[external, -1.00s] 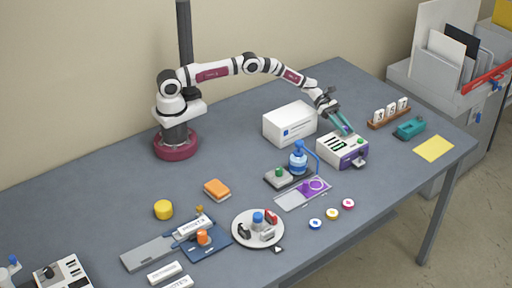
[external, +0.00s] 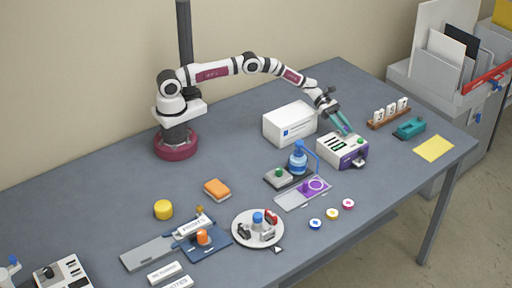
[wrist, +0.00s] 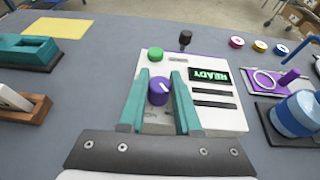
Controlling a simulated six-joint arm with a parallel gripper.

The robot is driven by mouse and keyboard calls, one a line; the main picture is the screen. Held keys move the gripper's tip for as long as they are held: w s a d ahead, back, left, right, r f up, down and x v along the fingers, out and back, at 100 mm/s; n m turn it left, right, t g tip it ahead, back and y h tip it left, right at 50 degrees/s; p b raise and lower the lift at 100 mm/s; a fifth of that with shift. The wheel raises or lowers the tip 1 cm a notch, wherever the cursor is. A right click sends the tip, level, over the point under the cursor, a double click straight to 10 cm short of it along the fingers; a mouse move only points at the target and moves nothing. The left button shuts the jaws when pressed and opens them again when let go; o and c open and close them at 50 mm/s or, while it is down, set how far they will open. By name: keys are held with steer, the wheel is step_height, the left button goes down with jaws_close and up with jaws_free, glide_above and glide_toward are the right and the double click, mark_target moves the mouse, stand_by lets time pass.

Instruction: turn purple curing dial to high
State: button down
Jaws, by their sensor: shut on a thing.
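The purple curing dial (wrist: 159,91) stands on top of a white unit with a purple edge (external: 343,150). It has a white pointer line that slants toward the upper left in the wrist view. My gripper (wrist: 162,80) has its teal fingers on either side of the dial, shut on it. In the external view my gripper (external: 345,132) reaches down onto the unit's top, and the fingers hide the dial there. Small markings near the dial are too small to read. A display on the unit (wrist: 209,75) reads READY.
On the unit are a green button (wrist: 155,54) and a dark knob (wrist: 185,38). A white box (external: 289,123) stands left of it, a blue dispenser (external: 298,158) in front, and a teal tool (external: 410,128) to the right. The yellow sheet (external: 434,149) lies flat.

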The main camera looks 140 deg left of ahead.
steer(key=shift+r, duration=0.15)
steer(key=c, duration=0.6)
jaws_free()
steer(key=v, duration=1.5)
steer(key=shift+s, duration=0.35)
steer(key=shift+r, duration=0.15)
